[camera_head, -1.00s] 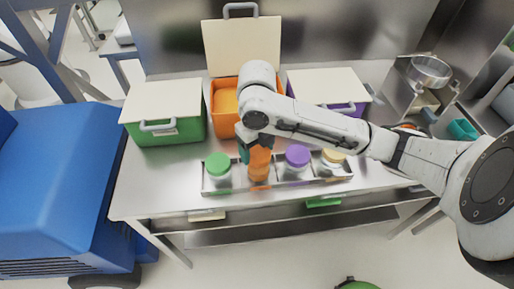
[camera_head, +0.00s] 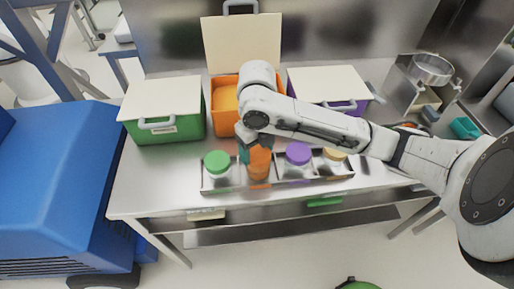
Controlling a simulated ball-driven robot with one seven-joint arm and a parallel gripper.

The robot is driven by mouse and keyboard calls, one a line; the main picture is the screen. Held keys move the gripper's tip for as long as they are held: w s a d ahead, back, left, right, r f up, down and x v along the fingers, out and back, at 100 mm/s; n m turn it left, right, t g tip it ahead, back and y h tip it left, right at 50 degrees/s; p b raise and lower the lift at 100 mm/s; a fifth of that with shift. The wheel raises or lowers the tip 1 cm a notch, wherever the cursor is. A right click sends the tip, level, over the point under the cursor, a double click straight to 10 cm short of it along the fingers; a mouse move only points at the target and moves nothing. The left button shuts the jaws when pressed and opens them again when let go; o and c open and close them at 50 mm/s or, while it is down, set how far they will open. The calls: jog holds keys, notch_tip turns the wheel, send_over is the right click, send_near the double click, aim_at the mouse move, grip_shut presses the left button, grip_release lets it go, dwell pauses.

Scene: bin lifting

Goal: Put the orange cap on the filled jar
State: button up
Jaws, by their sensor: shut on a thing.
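The orange cap (camera_head: 260,156) sits at or just over the top of the orange-filled jar (camera_head: 259,172), which stands in the metal rack (camera_head: 238,187) between the green-capped and purple-capped jars. My gripper (camera_head: 246,152) is shut on the orange cap, with a teal finger showing at its left side. The arm comes in from the right, and the wrist hides part of the cap. I cannot tell whether the cap is fully seated on the jar.
The rack also holds jars with a green cap (camera_head: 217,161), a purple cap (camera_head: 298,153) and a yellowish cap (camera_head: 334,155). Behind stand a closed green bin (camera_head: 180,130), an open orange bin (camera_head: 222,122) and a closed purple bin (camera_head: 357,107). The table front left is clear.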

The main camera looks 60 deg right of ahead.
jog(key=shift+f+b, duration=0.35)
jog(key=shift+b, duration=0.35)
dwell(0.7)
dwell(0.4)
jog(key=o, duration=1.1)
jog(key=shift+r, duration=0.1)
jog(key=shift+r+p, duration=2.45)
jog(key=shift+r, duration=1)
grip_shut()
